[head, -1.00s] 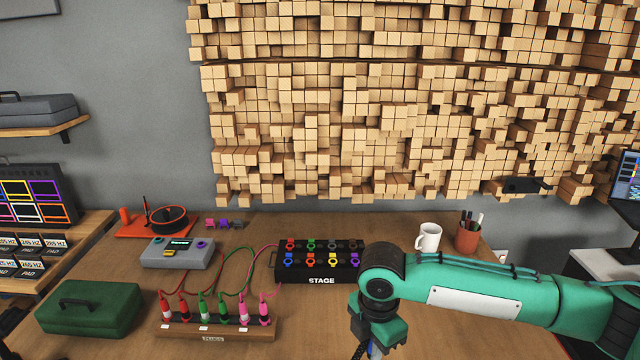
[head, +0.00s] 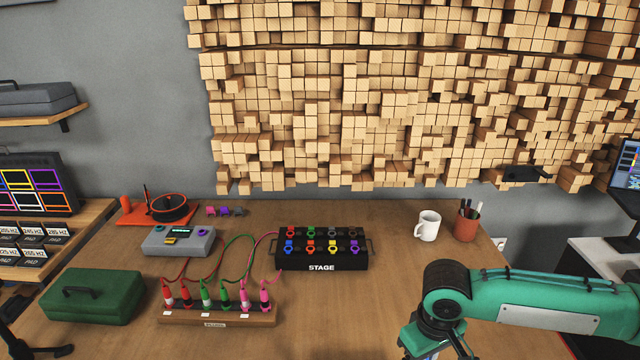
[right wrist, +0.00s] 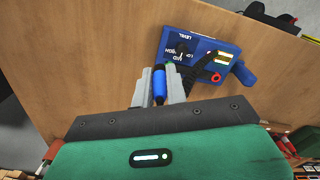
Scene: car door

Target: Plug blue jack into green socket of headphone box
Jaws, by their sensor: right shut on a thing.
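My right gripper (right wrist: 159,88) is shut on the blue jack (right wrist: 159,86), seen between its two fingers in the right wrist view. A blue box (right wrist: 205,42) with white lettering lies just past the fingertips in that view; its lettering is too small to read fully. A small green spot (right wrist: 169,64) shows at the box's near edge, just past the jack; I cannot tell whether the jack touches it. A red ring (right wrist: 216,77) sits on the box's right part. In the head view my right gripper and the blue box are below the picture's edge. My left gripper is not in view.
A black STAGE box (head: 322,262) with coloured sockets stands mid-table. A wooden rack (head: 190,316) holds red, green and pink plugs. A green case (head: 90,295), grey device (head: 178,241), white mug (head: 428,226) and pen cup (head: 466,228) stand around. Table front of the STAGE box is clear.

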